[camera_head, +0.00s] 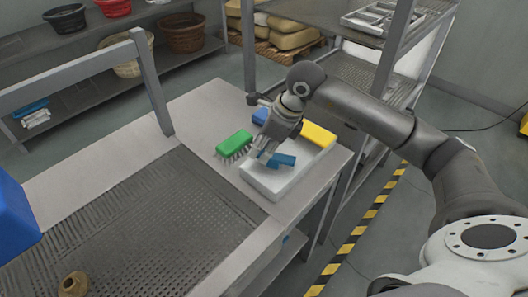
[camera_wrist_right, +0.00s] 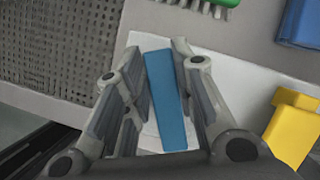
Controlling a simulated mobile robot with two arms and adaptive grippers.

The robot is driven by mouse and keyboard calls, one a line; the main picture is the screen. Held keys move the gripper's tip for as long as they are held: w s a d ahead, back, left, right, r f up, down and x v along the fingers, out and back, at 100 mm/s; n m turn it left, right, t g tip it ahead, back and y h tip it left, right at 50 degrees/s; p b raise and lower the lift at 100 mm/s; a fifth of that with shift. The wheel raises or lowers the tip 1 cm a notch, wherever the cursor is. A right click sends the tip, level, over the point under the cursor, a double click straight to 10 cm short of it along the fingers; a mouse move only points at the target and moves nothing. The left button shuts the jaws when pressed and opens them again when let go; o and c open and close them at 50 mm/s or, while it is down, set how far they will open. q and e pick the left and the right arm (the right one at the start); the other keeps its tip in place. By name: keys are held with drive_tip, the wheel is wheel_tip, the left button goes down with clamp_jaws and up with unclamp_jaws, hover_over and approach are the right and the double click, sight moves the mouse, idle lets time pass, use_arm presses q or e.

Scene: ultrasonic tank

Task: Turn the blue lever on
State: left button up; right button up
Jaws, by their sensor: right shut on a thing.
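My right gripper (camera_head: 264,152) reaches down over the white tray (camera_head: 266,187) on the table. It is shut on a flat blue bar (camera_head: 284,160). In the right wrist view the blue bar (camera_wrist_right: 166,100) lies lengthwise between the two fingers (camera_wrist_right: 165,60), over the white tray. My left gripper is not in view.
A green brush (camera_head: 234,143) lies left of the tray. A yellow object (camera_head: 318,134) and another blue object (camera_head: 260,116) are near the tray's far side. A perforated dark surface (camera_head: 150,225) fills the left of the table. A blue block (camera_head: 14,212) stands at the far left.

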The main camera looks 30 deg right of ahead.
drive_tip(key=n+b, duration=0.1)
drive_tip(key=n+g+b, duration=0.1)
drive_tip(key=n, duration=0.1)
drive_tip(key=n+y+b, duration=0.1)
drive_tip(key=shift+s+a+n, duration=0.3)
drive_tip(key=shift+s, duration=0.1)
drive_tip(key=shift+s+a+n+g+b, duration=0.15)
drive_tip(key=shift+n+g+b, duration=0.25)
drive_tip(key=shift+n, duration=0.4)
drive_tip(key=shift+s+d+n+g+b, duration=0.1)
drive_tip(key=shift+s+n+g+b, duration=0.25)
drive_tip(key=shift+n, duration=0.45)
drive_tip(key=shift+s+a+n+g+b, duration=0.15)
drive_tip(key=shift+n+g+b, duration=0.3)
drive_tip(key=shift+n, duration=0.35)
drive_tip(key=shift+d+r, duration=0.1)
drive_tip(key=o, duration=1)
drive_tip(key=v, duration=1.2)
drive_tip(key=shift+d, duration=0.15)
